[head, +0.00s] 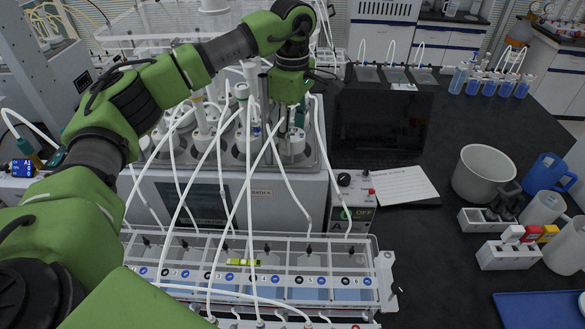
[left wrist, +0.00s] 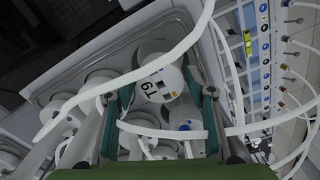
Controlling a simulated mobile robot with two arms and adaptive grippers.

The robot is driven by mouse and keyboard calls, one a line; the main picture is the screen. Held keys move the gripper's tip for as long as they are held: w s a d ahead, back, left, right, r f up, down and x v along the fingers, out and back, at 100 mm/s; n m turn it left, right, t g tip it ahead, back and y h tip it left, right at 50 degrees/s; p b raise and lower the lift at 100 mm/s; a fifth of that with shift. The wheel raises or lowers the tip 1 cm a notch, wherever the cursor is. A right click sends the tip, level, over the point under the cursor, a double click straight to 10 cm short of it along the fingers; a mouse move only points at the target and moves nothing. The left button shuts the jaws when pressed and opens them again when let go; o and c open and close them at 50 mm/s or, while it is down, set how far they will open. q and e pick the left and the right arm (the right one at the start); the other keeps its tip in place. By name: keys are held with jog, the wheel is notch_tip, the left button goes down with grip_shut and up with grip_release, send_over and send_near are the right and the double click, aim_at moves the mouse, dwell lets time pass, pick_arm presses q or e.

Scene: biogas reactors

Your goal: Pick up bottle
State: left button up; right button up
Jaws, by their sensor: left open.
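My left gripper (head: 284,122) points down over the right end of the water bath in the head view. In the left wrist view its two teal-lined fingers (left wrist: 160,84) are apart, one on each side of a bottle (left wrist: 155,82) with a white top and a printed number label. Whether the fingers touch it I cannot tell. In the head view a white bottle top (head: 291,142) shows just under the gripper; the bottle's body is hidden in the bath. My right gripper is in neither view.
Several other bottles stand in the bath (head: 318,150), with white tubes (head: 222,165) looping over it. A rack of numbered units (head: 350,262) stands in front. A white pot (head: 483,172) and a blue mug (head: 548,172) stand on the dark bench at right.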

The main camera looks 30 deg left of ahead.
pick_arm(q)
jog(key=shift+f, duration=0.5)
jog(key=shift+c, duration=0.4)
grip_shut()
jog(key=shift+r, duration=0.1)
jog(key=shift+r, duration=0.1)
